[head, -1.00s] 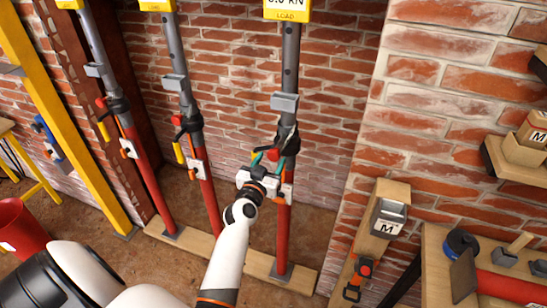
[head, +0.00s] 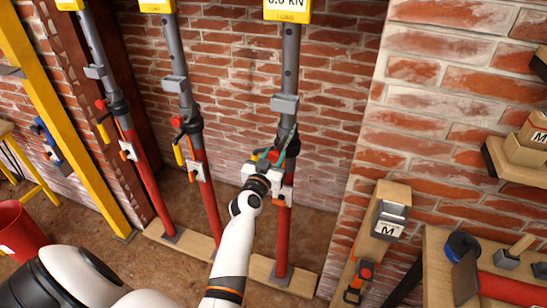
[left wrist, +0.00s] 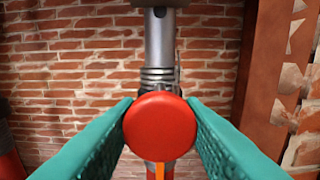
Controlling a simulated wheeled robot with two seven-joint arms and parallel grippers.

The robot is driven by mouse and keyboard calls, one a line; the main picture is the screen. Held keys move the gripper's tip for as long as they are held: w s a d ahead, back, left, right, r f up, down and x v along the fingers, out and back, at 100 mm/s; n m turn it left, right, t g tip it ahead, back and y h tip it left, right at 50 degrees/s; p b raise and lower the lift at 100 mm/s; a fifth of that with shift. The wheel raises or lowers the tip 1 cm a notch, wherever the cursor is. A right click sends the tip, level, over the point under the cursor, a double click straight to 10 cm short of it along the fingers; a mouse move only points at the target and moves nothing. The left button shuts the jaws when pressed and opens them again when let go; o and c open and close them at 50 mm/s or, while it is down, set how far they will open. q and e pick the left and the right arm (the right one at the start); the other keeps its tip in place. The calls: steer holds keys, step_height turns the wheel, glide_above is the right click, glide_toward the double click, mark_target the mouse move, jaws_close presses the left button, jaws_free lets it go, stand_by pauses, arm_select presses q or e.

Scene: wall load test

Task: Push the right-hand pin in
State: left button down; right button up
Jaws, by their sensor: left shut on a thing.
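The right-hand prop has a grey upper tube (head: 290,72) and a red lower tube (head: 284,238). Its pin has a round red head, which shows small in the head view (head: 272,156) and large in the left wrist view (left wrist: 160,125). My left gripper (head: 270,155) is at the collar of this prop. Its teal fingers, also in the left wrist view (left wrist: 160,122), are shut on the red head, one on each side. The pin's shank is hidden behind its head, so I cannot tell how deep it sits. My right gripper is not in view.
A middle prop (head: 175,75) and a left prop (head: 92,55) stand to the left on a wooden sole plank (head: 255,268). Yellow load displays (head: 287,12) top the props. Brick wall stands behind. A wooden bench (head: 440,260) is at the right, a red bucket (head: 18,230) at the left.

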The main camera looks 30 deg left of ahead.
mark_target(273, 159)
arm_select(q)
steer(key=b+x, duration=0.1)
steer(key=x, duration=0.5)
steer(key=shift+f+b, duration=0.1)
steer(key=shift+b, duration=0.25)
steer(key=shift+s+d+r, duration=0.1)
steer(key=shift+r, duration=0.15)
steer(key=c, duration=1.3)
jaws_free()
steer(key=o, duration=0.3)
steer(key=shift+o, duration=0.2)
steer(key=shift+f, duration=0.15)
steer(key=b+v, duration=0.1)
steer(key=v, duration=1)
steer(key=shift+s+b, duration=0.3)
steer(key=shift+s, duration=0.1)
